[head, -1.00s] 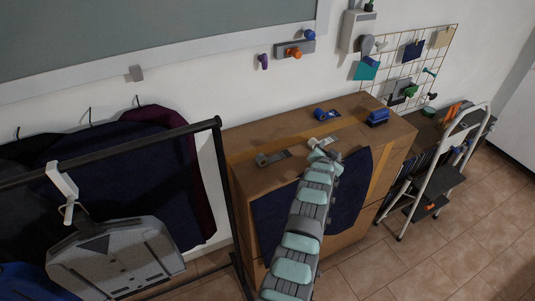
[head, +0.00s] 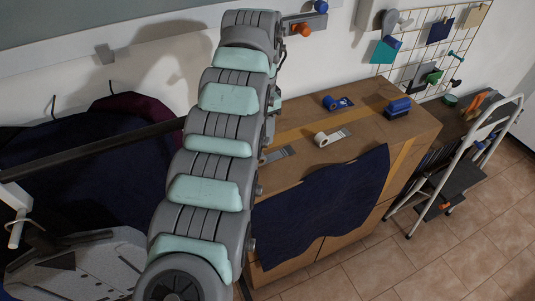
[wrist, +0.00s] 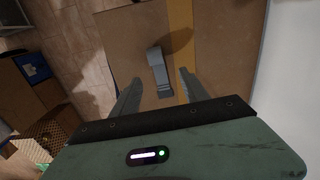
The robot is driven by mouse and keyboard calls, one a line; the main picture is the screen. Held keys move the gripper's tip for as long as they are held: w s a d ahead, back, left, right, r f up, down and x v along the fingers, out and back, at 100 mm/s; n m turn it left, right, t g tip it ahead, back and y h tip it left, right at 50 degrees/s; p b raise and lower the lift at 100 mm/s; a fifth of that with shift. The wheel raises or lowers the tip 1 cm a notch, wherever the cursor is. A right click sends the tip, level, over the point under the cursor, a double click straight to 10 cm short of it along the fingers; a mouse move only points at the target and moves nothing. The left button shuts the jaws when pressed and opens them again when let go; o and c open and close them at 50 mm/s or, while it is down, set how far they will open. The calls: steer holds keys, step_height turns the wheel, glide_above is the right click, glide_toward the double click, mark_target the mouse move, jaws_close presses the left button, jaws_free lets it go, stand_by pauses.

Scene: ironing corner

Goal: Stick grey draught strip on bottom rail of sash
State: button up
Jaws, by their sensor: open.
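A grey strip (head: 278,154) lies on top of the brown cabinet at its left end, partly behind my arm in the head view. A grey piece (wrist: 157,70), which looks like this strip, lies on the brown surface beyond and between my fingers in the wrist view. My gripper (wrist: 158,92) is open above that surface, with nothing between the fingertips that I can see gripped. In the head view my arm hides the gripper. The pale bottom rail (head: 60,63) of the window sash runs along the upper left, partly behind my arm.
A white roll with a grey tail (head: 322,139), a blue roll (head: 330,103) and a blue block (head: 398,107) sit on the cabinet (head: 300,120). Dark blue cloth (head: 325,205) hangs over its front. A step ladder (head: 470,155) stands at right, a clothes rail (head: 85,150) at left.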

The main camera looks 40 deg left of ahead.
step_height(320, 180, down, 5)
steer(key=shift+s+d+r+p, duration=0.1)
steer(key=shift+s+p, duration=0.05)
steer(key=shift+p, duration=0.25)
steer(key=f, duration=0.1)
steer(key=f+p, duration=0.1)
steer(key=f, duration=0.1)
steer(key=f+p, duration=0.1)
steer(key=shift+s+d+f, duration=0.2)
steer(key=shift+s, duration=0.05)
steer(key=shift+a+f, duration=0.1)
steer(key=shift+f, duration=0.35)
steer(key=shift+c, duration=0.4)
jaws_close()
